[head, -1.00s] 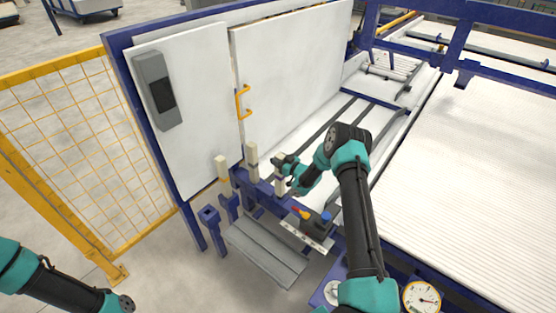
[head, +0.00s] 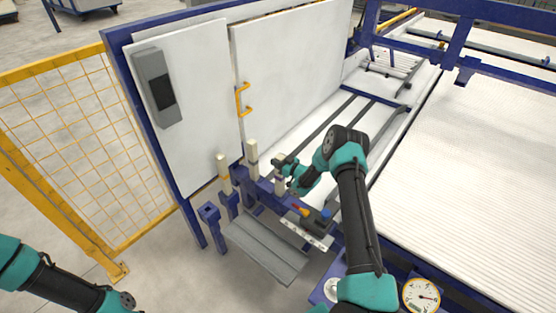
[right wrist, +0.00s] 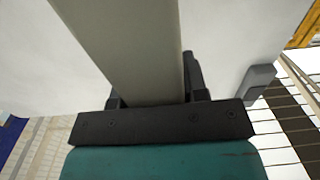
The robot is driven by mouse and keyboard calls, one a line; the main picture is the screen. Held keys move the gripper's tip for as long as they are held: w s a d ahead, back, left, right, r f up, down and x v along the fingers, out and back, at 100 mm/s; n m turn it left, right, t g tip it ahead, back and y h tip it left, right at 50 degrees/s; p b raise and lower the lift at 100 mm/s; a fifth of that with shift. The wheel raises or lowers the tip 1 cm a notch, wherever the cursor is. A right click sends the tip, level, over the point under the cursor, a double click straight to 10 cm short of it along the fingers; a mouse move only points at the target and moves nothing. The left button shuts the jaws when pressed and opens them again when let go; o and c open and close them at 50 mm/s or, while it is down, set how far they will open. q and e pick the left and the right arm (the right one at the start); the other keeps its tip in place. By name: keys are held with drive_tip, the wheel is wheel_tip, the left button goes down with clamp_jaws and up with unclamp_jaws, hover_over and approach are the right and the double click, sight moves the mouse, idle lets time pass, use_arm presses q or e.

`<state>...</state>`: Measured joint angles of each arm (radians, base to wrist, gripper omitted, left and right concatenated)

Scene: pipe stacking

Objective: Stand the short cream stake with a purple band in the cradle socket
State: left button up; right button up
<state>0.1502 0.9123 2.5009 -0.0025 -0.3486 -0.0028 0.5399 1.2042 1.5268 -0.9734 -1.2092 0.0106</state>
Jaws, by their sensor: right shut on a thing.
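The short cream stake with a purple band (head: 280,186) is upright in my right gripper (head: 283,172), which is shut on it. In the right wrist view the pale stake (right wrist: 135,45) fills the space between the dark fingers. The held stake is at the right end of a row on the blue frame. Its lower end is small and partly hidden, so I cannot tell whether it sits in the cradle socket. My left gripper is not in view; only part of my left arm shows at bottom left.
A cream stake with a yellow band (head: 224,175) and another cream stake (head: 252,158) stand to the left of the held one. An empty-looking blue square post (head: 208,213) stands farther left. A tool tray (head: 305,228) and a grey step (head: 265,248) lie in front.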

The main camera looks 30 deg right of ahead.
idle(0.3)
drive_tip(key=o, duration=1.2)
drive_tip(key=v, duration=1.7)
drive_tip(key=shift+s, duration=0.25)
drive_tip(key=shift+r, duration=0.1)
